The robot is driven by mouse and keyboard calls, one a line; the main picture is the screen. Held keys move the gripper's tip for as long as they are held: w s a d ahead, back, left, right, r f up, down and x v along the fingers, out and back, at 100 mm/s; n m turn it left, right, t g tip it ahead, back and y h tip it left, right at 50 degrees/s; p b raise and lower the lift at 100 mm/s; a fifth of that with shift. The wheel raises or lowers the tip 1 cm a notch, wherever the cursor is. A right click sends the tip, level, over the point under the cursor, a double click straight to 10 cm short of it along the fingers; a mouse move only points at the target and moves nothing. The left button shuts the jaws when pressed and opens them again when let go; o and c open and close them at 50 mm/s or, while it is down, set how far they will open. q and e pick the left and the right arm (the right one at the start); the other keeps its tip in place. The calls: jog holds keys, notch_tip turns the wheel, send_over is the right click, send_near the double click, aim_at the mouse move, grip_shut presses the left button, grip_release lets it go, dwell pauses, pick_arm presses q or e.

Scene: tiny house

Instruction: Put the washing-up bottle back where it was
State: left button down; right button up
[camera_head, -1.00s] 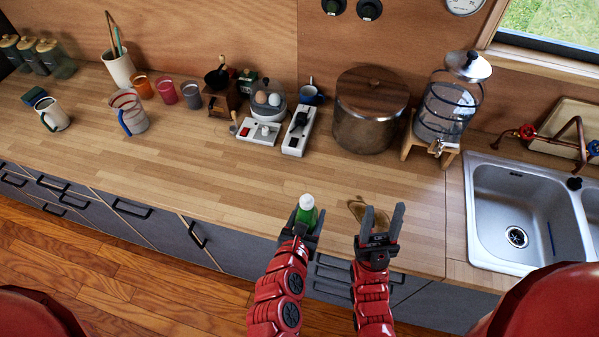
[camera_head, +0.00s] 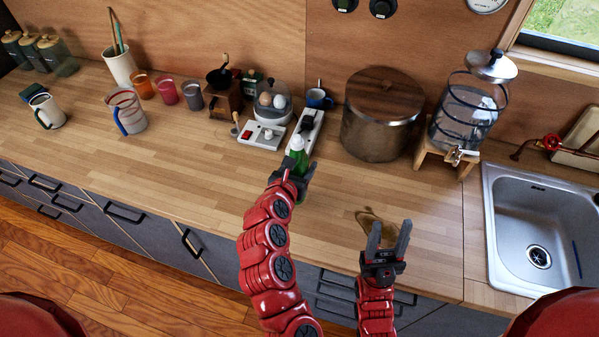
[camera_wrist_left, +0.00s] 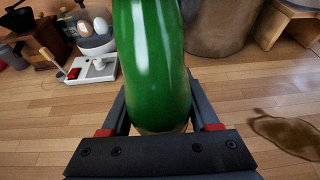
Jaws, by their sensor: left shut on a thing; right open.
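The washing-up bottle (camera_head: 299,161) is green with a white cap and stands upright in my left gripper (camera_head: 296,172). In the left wrist view the green bottle (camera_wrist_left: 152,60) fills the middle, between the two fingers of the left gripper (camera_wrist_left: 155,118). The gripper is shut on it. Whether its base touches the counter is hidden. My right gripper (camera_head: 388,240) is open and empty, over the counter's front part beside a brown spill.
The brown spill (camera_head: 370,222) lies on the wooden counter (camera_head: 200,170). The sink (camera_head: 535,215) is right.

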pick_arm(q)
jog(key=shift+w+a, duration=0.2)
jog(key=shift+w, duration=0.3)
notch_tip(320, 180, down, 2)
jog(key=shift+w+f+p, duration=0.15)
jog(key=shift+f+p, duration=0.05)
jog(key=shift+p, duration=0.3)
jog(key=shift+f, duration=0.65)
jog(key=shift+f, duration=0.1)
jog(key=shift+c, duration=0.7)
grip_release()
